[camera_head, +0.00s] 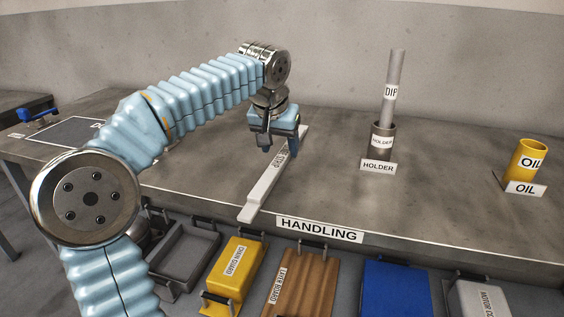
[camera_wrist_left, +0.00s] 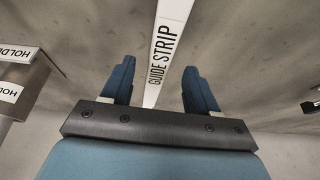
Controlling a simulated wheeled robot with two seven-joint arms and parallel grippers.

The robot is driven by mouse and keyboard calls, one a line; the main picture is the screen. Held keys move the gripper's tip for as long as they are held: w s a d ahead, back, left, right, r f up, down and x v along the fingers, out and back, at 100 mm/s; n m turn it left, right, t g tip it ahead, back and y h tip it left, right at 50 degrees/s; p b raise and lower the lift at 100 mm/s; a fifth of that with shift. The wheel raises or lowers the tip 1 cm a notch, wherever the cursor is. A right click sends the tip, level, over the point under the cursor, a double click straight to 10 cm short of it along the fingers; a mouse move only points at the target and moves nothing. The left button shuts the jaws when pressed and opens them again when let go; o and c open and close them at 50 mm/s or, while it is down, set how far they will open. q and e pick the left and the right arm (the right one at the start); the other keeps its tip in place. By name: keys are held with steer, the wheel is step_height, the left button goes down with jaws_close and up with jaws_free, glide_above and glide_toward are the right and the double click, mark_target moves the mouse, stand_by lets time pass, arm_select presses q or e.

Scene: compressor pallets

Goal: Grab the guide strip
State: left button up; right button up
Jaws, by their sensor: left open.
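The guide strip (camera_head: 262,192) is a long, pale bar lying on the grey table, running from the front edge back under my left gripper. My left gripper (camera_head: 280,148) is open above the strip, pointing down. In the left wrist view the strip (camera_wrist_left: 163,50), lettered GUIDE STRIP, passes between the two blue fingers of my left gripper (camera_wrist_left: 157,88). Neither finger appears to touch it. The exact height of the fingers above the strip is hard to tell. My right gripper is not in view.
A holder (camera_head: 382,143) with an upright grey stick (camera_head: 395,75) stands right of the strip. A yellow oil cup (camera_head: 527,160) stands farther right. Below the front edge are a yellow chain guard (camera_head: 236,270), a brown board (camera_head: 303,285) and a blue item (camera_head: 396,288). The table between strip and holder is clear.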

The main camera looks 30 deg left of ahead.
arm_select(q)
steer(key=x, duration=0.3)
steer(key=shift+s, duration=0.1)
jaws_close()
steer(key=shift+r, duration=0.1)
